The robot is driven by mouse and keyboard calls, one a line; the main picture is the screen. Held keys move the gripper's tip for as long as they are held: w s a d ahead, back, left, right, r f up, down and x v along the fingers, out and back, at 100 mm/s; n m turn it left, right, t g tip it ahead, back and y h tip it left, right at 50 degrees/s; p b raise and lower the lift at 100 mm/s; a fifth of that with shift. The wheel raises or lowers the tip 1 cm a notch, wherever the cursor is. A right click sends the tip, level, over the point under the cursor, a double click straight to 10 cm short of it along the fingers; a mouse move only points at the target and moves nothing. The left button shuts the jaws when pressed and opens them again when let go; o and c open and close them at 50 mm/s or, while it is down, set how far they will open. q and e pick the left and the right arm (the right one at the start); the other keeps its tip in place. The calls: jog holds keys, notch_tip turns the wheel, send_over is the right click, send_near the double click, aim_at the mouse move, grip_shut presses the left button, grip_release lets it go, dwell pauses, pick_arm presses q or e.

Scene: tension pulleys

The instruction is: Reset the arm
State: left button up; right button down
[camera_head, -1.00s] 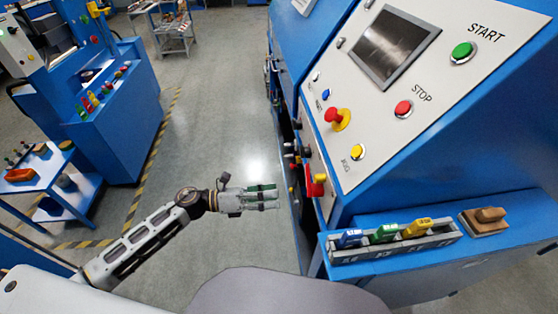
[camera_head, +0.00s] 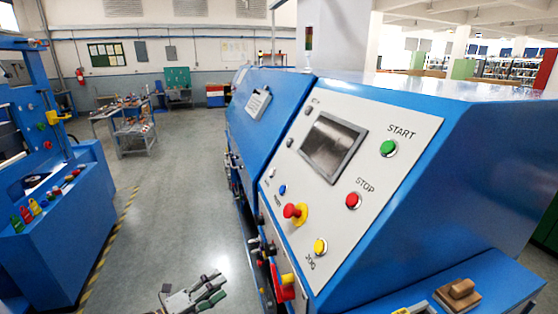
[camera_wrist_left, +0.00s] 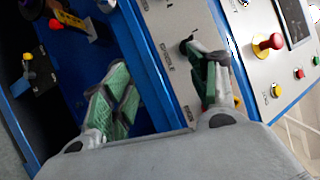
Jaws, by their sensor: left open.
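My left gripper (camera_head: 213,287) is at the bottom of the head view, left of the blue machine (camera_head: 470,140), over the grey floor. Its arm is mostly cut off by the bottom edge. In the left wrist view my left gripper (camera_wrist_left: 165,88) has its two green-padded fingers spread apart with nothing held between them. Part of the machine's pale panel (camera_wrist_left: 170,50) shows behind the fingers. My right arm and gripper are not seen.
The sloped panel carries a green START button (camera_head: 388,148), a red STOP button (camera_head: 353,200) and a red knob (camera_head: 293,211). A red and yellow part (camera_head: 285,287) juts out near my left gripper. A blue station (camera_head: 45,240) stands left across clear floor (camera_head: 165,215).

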pick_arm(q)
jog(key=w+a+f+n+t+y, duration=0.1)
jog(key=w+a+f+n+y, duration=0.2)
jog(key=a+f+n+y, duration=1.2)
jog(key=s+a+f+n+g, duration=0.2)
jog(key=s+a+f, duration=0.25)
jog(key=f, duration=0.35)
jog(key=s+a+f+n+g, duration=0.1)
jog(key=s+a+f+n, duration=0.1)
jog(key=s+a+f, duration=0.35)
jog(key=s+a+f+n+g, duration=0.25)
jog(key=a+f, duration=0.35)
jog(key=f, duration=0.5)
jog(key=s+d+f+n+g, duration=0.1)
jog(key=s+f+n+g, duration=0.1)
jog(key=s+f, duration=0.7)
jog(key=s+d+f+n+g, duration=0.15)
jog(key=s+f, duration=0.45)
jog(key=s, duration=0.8)
jog(key=s+d+f+g+h, duration=0.1)
jog(key=s+d+f, duration=0.1)
jog(key=s+d, duration=0.4)
jog(key=s+d+f+n+g+h, duration=0.1)
jog(key=s+d+f, duration=0.2)
jog(key=s+d, duration=0.3)
jog(key=d, duration=0.5)
jog(key=shift+s+f+n+g, duration=0.15)
jog(key=shift+s+n+g, duration=0.15)
jog(key=shift+g, duration=0.1)
